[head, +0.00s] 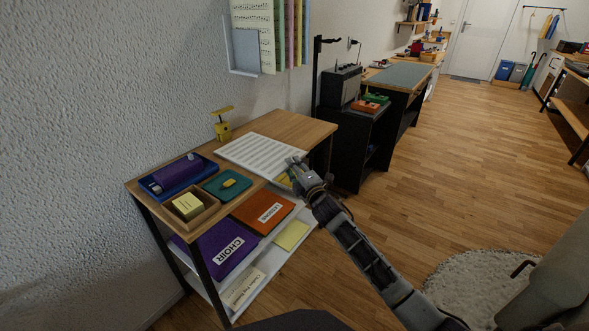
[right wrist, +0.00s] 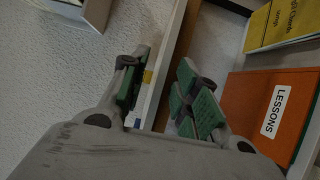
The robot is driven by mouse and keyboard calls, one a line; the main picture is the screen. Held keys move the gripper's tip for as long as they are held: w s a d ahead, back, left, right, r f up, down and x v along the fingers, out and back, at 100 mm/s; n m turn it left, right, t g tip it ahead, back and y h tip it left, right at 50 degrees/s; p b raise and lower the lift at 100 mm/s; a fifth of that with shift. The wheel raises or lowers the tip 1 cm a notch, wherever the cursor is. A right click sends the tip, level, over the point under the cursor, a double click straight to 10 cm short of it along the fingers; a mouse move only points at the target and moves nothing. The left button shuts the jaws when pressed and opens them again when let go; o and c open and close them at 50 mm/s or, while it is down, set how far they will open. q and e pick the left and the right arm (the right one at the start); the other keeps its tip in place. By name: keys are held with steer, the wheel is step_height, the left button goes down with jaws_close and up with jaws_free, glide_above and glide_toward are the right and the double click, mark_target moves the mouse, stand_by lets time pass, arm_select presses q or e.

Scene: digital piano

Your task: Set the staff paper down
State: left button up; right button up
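The staff paper (head: 258,152) is a white sheet with printed staves. It lies on or just over the back right part of the wooden desk top in the head view. My right gripper (head: 297,168) is at its right corner, by the desk's front edge. In the right wrist view my right gripper (right wrist: 160,100) has its green-padded fingers apart. A pale strip, probably the paper's edge, runs beside the left finger, with a gap to the right finger. I cannot tell whether the finger touches it. My left gripper is not in view.
The desk (head: 290,125) also holds a blue tray (head: 160,190), a teal box (head: 226,187), a wooden box (head: 196,216) and a yellow stand (head: 223,127). Below lie an orange LESSONS folder (head: 262,212) and a purple CHOIR folder (head: 215,254). A wall rack (head: 246,50) hangs above.

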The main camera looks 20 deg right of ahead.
steer(key=shift+s, duration=0.2)
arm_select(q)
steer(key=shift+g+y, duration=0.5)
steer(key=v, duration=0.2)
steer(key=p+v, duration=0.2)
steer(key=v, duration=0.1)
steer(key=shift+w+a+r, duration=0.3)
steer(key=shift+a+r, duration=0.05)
arm_select(e)
steer(key=s+d, duration=0.2)
steer(key=s, duration=0.9)
steer(key=shift+s+f, duration=0.2)
steer(key=shift+f, duration=0.1)
steer(key=shift+f, duration=0.1)
